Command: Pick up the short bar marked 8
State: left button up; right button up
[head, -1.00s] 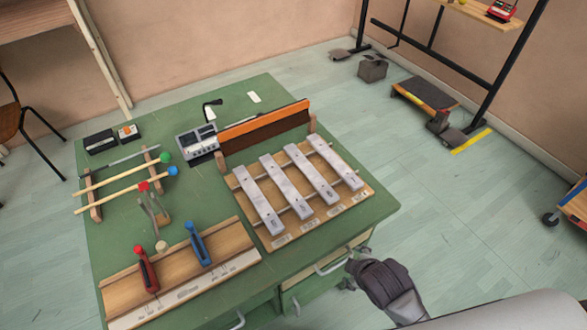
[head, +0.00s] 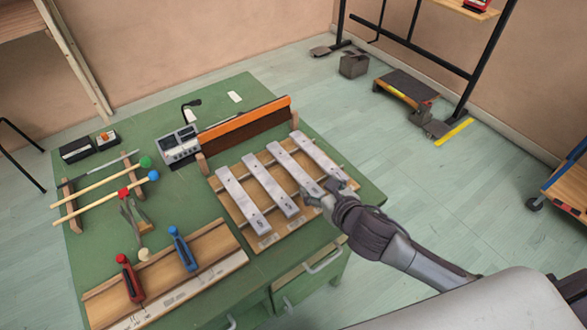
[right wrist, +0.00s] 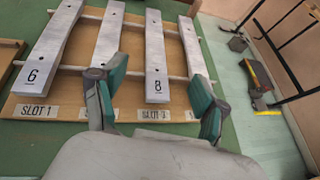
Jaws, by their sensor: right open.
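The bar marked 8 (right wrist: 154,50) is a pale grey metal bar, third from the left on a wooden rack (head: 237,213). It also shows in the head view (head: 292,166), where its near end is partly hidden by my gripper. My right gripper (head: 325,190) is open over the near right part of the rack. In the right wrist view, the fingers of my right gripper (right wrist: 160,88) stand apart with the near end of the bar marked 8 between them. I cannot tell their height above it. My left gripper is out of view.
The bar marked 6 (right wrist: 47,48) is leftmost; other bars flank the bar marked 8 closely. An orange-topped board (head: 245,123) stands behind the rack. Red (head: 130,278) and blue (head: 183,249) handled tools lie on a wooden board. Open floor lies right of the green table.

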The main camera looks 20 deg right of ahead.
send_near(294, 167)
jog(key=shift+w+d+f, duration=0.1)
jog(key=shift+w+f, duration=0.15)
jog(key=shift+w, duration=0.25)
jog(key=shift+w+d+f, duration=0.1)
jog(key=shift+w+f, duration=0.1)
jog(key=shift+w, duration=0.3)
jog(key=shift+a+x, duration=0.2)
jog(key=shift+x, duration=1.15)
jog(key=shift+a+x, duration=0.15)
jog(key=shift+x, duration=1.25)
jog(key=shift+s+f, duration=0.1)
grip_shut()
